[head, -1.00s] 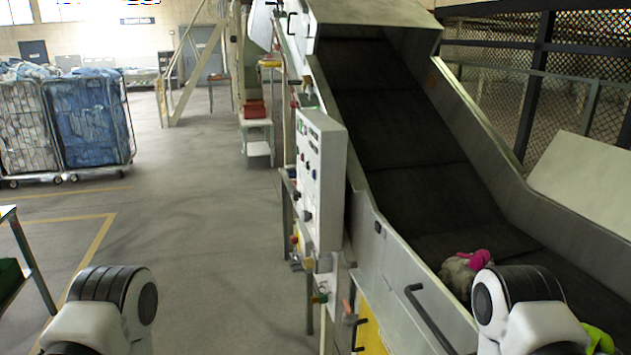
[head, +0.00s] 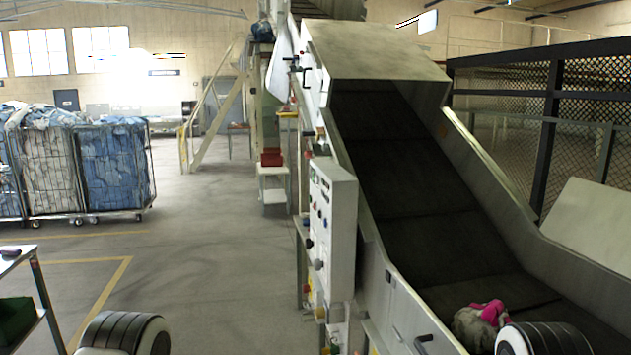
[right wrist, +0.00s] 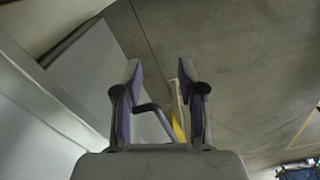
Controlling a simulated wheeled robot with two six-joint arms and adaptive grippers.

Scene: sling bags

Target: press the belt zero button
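A white control panel (head: 331,228) with several small coloured buttons and knobs stands on the left side of the conveyor in the head view. Its buttons are too small to tell which is the belt zero button. The dark inclined belt (head: 410,165) rises away behind the panel. My right gripper (right wrist: 160,75) shows in the right wrist view with its two fingers apart and nothing between them. In the head view only the rounded upper parts of both my arms show at the bottom edge. My left gripper is out of the picture.
A grey and pink bundle (head: 481,325) lies low on the belt. Wheeled cages of laundry (head: 115,168) stand at the left. The grey floor (head: 205,260) between them and the panel is clear.

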